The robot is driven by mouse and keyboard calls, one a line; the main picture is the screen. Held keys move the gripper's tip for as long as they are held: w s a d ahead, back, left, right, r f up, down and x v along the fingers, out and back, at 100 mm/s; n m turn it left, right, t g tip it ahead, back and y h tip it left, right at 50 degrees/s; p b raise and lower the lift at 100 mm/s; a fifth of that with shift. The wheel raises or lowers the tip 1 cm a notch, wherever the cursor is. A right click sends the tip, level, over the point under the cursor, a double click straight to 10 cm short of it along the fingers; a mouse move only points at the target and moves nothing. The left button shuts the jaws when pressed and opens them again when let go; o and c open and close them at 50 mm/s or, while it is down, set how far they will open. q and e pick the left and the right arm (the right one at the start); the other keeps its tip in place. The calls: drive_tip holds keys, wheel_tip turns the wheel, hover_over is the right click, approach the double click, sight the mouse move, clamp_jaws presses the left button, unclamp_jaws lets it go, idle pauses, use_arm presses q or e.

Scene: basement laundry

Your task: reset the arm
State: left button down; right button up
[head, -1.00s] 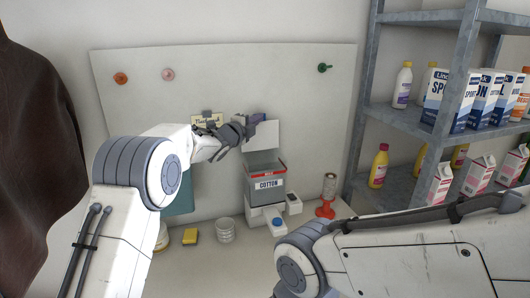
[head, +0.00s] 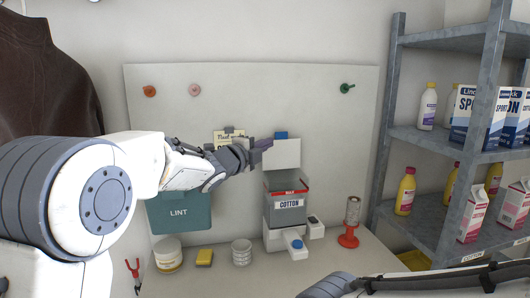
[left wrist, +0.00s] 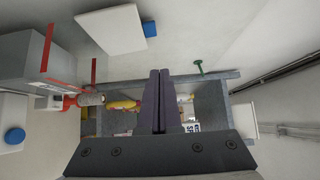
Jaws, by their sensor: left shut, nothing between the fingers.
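My left gripper (head: 262,146) is in front of the pale wall board (head: 300,95), just left of a blank white card (head: 284,153) with a blue clip. Its fingers are closed together and empty, as the left wrist view (left wrist: 159,100) also shows.
A teal LINT holder (head: 180,213) hangs below my left arm. A tub (head: 168,255), yellow sponge (head: 204,257), glass (head: 241,252) and red-based spool (head: 350,222) stand on the counter. A metal shelf (head: 440,140) with bottles and cartons is at the right.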

use_arm(q)
drive_tip(key=s+d+f+n+g+y, duration=0.1)
drive_tip(key=s+f+n+g+y, duration=0.35)
drive_tip(key=s+f+n, duration=0.6)
drive_tip(key=s+a+f+n+g+y, duration=0.1)
drive_tip(key=s+f, duration=0.4)
drive_tip(key=s, duration=0.7)
drive_tip(key=s+a+f+n+g+y, duration=0.1)
drive_tip(key=s+a+f+n+g, duration=0.2)
drive_tip(key=s, duration=0.9)
drive_tip(key=s+a+f+n+g+y, duration=0.2)
drive_tip(key=s+f+g, duration=0.5)
drive_tip(key=s, duration=0.5)
drive_tip(key=shift+f+n, duration=0.45)
drive_tip(key=shift+f, duration=0.15)
drive_tip(key=shift+w, duration=0.1)
